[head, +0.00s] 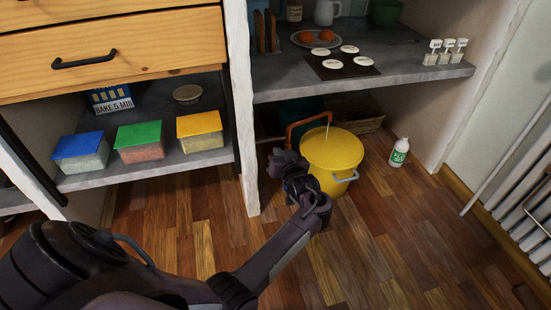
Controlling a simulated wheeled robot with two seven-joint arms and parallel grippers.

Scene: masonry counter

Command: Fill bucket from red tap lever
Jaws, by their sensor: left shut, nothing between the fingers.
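A yellow bucket (331,150) stands upright on the wooden floor under the grey counter. It has a grey handle at its right side. A reddish-orange bent bar (291,127) rises just behind its left rim; I cannot tell whether this is the red tap lever. A thin pale line (327,130) shows above the bucket's top; I cannot tell what it is. My left gripper (284,158) is shut and empty, just left of the bucket, with the wrist in front of it. I cannot tell whether it touches the bucket. My right gripper is out of view.
A white bottle with a green label (399,153) stands right of the bucket. A wicker basket (358,118) is behind. The grey counter (280,85) overhangs; a white post (243,120) stands left. Storage boxes (140,141) sit on the left shelf. The front floor is clear.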

